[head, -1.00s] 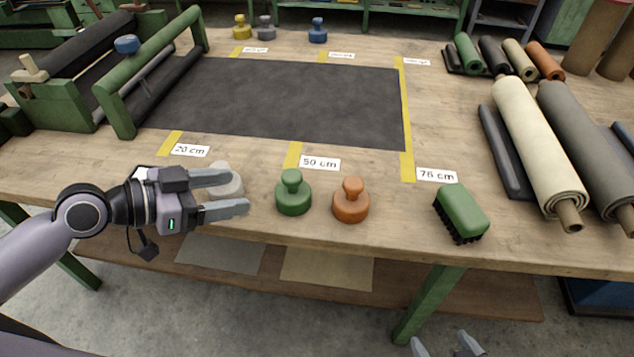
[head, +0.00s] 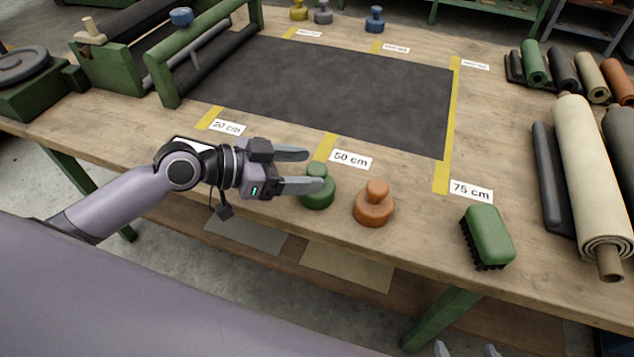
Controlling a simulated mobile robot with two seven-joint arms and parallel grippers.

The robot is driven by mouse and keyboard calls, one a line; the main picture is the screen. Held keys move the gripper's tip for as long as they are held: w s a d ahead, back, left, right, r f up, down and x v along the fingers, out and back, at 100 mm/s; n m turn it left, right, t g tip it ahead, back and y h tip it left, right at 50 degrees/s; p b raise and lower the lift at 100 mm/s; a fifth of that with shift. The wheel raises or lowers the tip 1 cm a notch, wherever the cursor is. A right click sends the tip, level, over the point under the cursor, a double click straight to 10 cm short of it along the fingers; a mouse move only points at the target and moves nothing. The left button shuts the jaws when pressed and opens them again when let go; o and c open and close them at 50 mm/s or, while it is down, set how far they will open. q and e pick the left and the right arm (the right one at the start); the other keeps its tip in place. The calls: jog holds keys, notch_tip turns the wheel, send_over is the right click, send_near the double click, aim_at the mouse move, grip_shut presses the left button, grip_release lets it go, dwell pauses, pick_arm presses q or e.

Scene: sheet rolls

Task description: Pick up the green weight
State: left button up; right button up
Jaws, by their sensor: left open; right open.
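The green weight (head: 319,200), a round base with a knob, stands upright near the front edge of the table, below the 50 cm label. My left gripper (head: 313,169) is open at the weight, fingers pointing right. My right gripper (head: 466,350) only just shows at the bottom edge, apart from the table things.
An orange weight (head: 374,206) stands close to the right of the green one. A green brush (head: 487,235) lies further right. A dark sheet (head: 330,95) covers the middle of the table (head: 420,215). Rolls (head: 590,170) lie at the right.

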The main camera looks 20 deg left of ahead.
aim_at(317, 167)
pick_arm(q)
jog(key=shift+x, duration=1.65)
jog(key=shift+c, duration=0.3)
grip_shut()
jog(key=shift+r, duration=0.15)
